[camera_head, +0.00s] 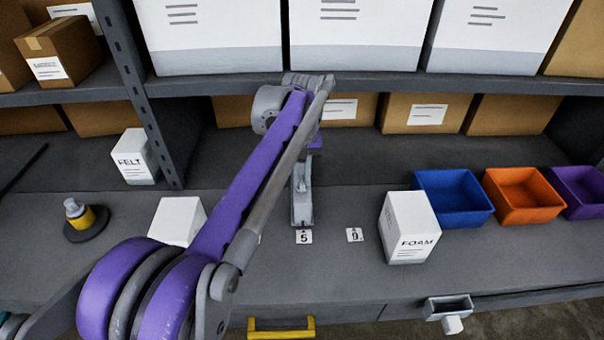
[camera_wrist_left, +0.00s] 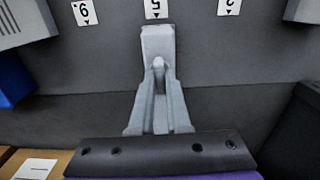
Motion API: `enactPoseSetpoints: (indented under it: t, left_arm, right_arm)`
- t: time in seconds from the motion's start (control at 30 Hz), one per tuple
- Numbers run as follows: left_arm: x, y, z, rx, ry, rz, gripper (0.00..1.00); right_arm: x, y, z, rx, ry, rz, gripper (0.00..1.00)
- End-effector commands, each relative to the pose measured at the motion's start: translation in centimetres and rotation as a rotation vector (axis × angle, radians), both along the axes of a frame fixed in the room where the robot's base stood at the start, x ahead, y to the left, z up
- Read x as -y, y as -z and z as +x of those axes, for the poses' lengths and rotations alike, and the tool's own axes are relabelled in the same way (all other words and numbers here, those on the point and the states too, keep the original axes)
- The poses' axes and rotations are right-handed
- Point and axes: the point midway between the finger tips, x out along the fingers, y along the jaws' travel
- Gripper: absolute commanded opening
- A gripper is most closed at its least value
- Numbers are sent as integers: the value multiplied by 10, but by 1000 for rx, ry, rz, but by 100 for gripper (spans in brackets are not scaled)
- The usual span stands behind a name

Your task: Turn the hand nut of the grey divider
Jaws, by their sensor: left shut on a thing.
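The grey divider (camera_head: 302,212) stands on the bench behind the card marked 5, mostly below my left gripper. In the left wrist view the grey divider (camera_wrist_left: 157,38) is a pale grey block, near the same card. My left gripper (camera_head: 303,178) comes down onto it from behind and above. In the left wrist view its two fingers (camera_wrist_left: 158,88) are shut on a small rounded grey part of the divider, which I take as the hand nut (camera_wrist_left: 158,63). The fingers hide most of that part. My right gripper is not in view.
A white FOAM box (camera_head: 408,228) and blue (camera_head: 452,198), orange (camera_head: 522,194) and purple bins stand to the right. A white box (camera_head: 178,220) and a yellow-banded object (camera_head: 80,217) are left. A shelf (camera_head: 380,83) hangs above. Bench beside the divider is clear.

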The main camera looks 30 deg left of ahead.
Motion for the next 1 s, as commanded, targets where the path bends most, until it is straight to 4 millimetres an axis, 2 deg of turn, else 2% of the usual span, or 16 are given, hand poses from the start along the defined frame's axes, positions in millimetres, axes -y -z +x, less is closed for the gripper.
enactPoseSetpoints:
  t: [0.6, 0.63, 0.8, 1.0]
  left_arm:
    - [-1, -1, 1, 3, 44, 2, 0]
    - [-1, -1, 1, 3, 44, 2, 17]
    - [0, -1, 0, 2, 43, 1, 45]
    - [0, 0, 0, 1, 43, 1, 45]
  right_arm:
    - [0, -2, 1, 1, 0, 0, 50]
    - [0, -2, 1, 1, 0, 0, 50]
    - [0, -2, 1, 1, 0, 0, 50]
    - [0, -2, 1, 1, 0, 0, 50]
